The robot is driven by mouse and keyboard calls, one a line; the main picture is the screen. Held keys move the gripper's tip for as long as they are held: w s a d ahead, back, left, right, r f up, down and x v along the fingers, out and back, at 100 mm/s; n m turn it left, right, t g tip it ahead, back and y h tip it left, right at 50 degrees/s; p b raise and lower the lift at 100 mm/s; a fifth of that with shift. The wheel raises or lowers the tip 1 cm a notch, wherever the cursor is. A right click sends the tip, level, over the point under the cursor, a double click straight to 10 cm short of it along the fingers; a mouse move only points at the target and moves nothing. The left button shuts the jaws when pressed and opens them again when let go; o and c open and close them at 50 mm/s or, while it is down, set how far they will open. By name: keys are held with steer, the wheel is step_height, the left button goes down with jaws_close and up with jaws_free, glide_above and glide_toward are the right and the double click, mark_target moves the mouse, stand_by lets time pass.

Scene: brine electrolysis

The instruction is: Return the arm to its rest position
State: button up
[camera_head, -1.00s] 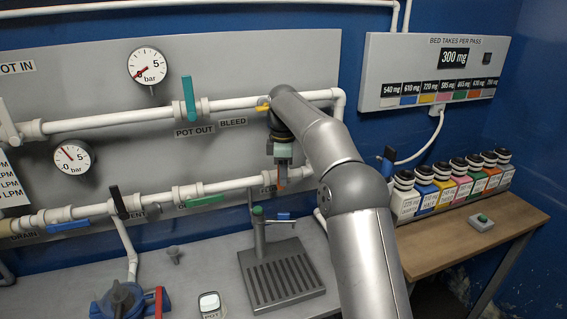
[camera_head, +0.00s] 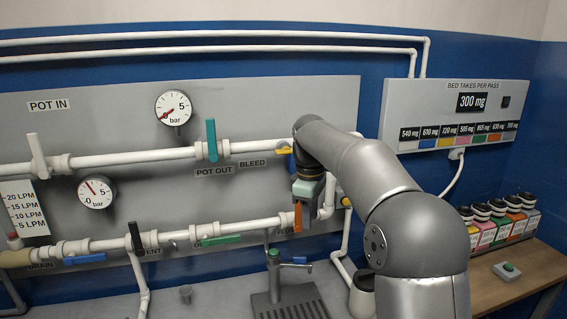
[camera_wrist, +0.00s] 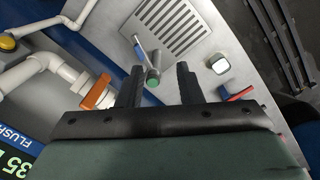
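My gripper (camera_wrist: 160,88) shows in the wrist view with its two dark fingers spread apart and nothing between them. The tap with a green top (camera_wrist: 153,82) shows beyond the gap between the fingers, on the bench below. In the head view my arm reaches in from the lower right, and the gripper end (camera_head: 309,190) hangs in front of the pipe panel near the yellow bleed handle. The fingers are hard to make out there. An orange valve handle (camera_wrist: 98,92) is left of the fingers in the wrist view, apart from them.
The panel (camera_head: 285,110) carries pipes, two gauges and several valve handles, including the teal one (camera_head: 211,140). A drain grille (camera_head: 290,302) sits on the bench below. At right are a dose display (camera_head: 470,115), several coloured bottles (camera_head: 500,225) and a green button (camera_head: 508,268).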

steer(key=s+d+f+m, duration=0.2)
steer(key=s+f+m, duration=0.2)
steer(key=s, duration=0.7)
steer(key=s+d+f+m, duration=0.3)
steer(key=s+f+m, duration=0.1)
steer(key=s, duration=0.8)
steer(key=s+d+f+m, duration=0.2)
steer(key=s+f+m, duration=0.2)
steer(key=s, duration=0.7)
steer(key=shift+s+d+f+m+t, duration=0.3)
steer(key=shift+s+f+m, duration=0.1)
steer(key=shift+m, duration=0.2)
